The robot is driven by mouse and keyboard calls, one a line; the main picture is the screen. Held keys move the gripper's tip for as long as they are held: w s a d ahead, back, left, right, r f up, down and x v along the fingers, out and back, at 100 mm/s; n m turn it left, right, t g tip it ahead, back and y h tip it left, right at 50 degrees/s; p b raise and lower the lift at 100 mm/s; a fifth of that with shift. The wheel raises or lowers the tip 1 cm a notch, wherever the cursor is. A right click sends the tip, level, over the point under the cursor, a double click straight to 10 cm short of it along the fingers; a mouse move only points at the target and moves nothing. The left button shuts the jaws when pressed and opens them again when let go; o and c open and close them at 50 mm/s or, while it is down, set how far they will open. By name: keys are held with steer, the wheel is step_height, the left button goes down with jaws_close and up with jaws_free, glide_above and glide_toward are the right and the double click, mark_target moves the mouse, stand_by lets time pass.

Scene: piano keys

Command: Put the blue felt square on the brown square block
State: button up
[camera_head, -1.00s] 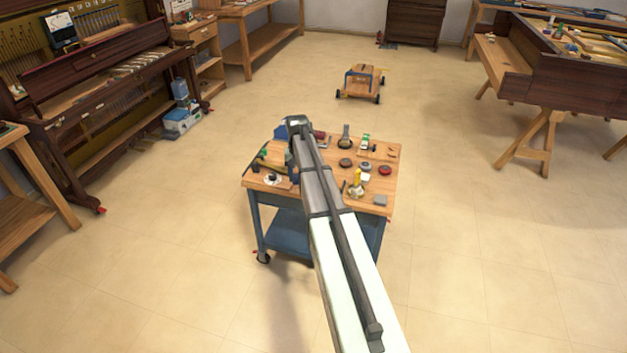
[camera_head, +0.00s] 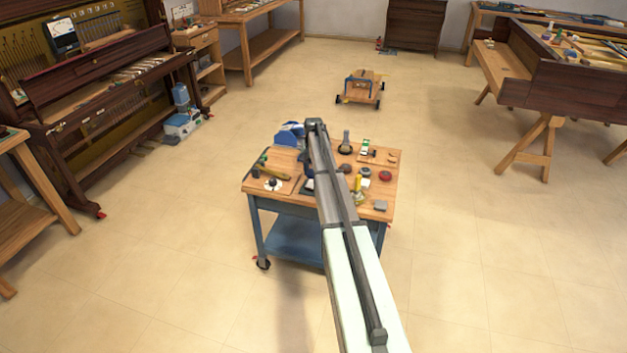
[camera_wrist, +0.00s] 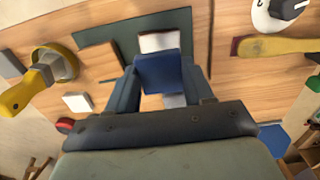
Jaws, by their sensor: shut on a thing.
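My gripper (camera_wrist: 160,85) points down over the table, its two blue fingers on either side of the blue felt square (camera_wrist: 160,72), which it grips. The felt is in the middle of the wrist view, above a dark green mat (camera_wrist: 98,50) and a white piece (camera_wrist: 158,42). In the head view my gripper (camera_head: 307,172) is partly hidden by my arm, and the felt cannot be made out there.
The wooden tabletop (camera_head: 322,208) is crowded. A yellow-handled tool (camera_wrist: 40,85) stands left in the wrist view, a brush (camera_wrist: 265,45) and a white disc with a knob (camera_wrist: 283,10) right. A blue box (camera_head: 290,134) is at the back edge. A grey square (camera_head: 380,206) lies front right.

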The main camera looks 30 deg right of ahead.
mark_target(313, 185)
steer(key=shift+f, duration=2.2)
steer(key=shift+f, duration=0.15)
steer(key=o, duration=1)
step_height(313, 185, up, 12)
steer(key=shift+r, duration=0.15)
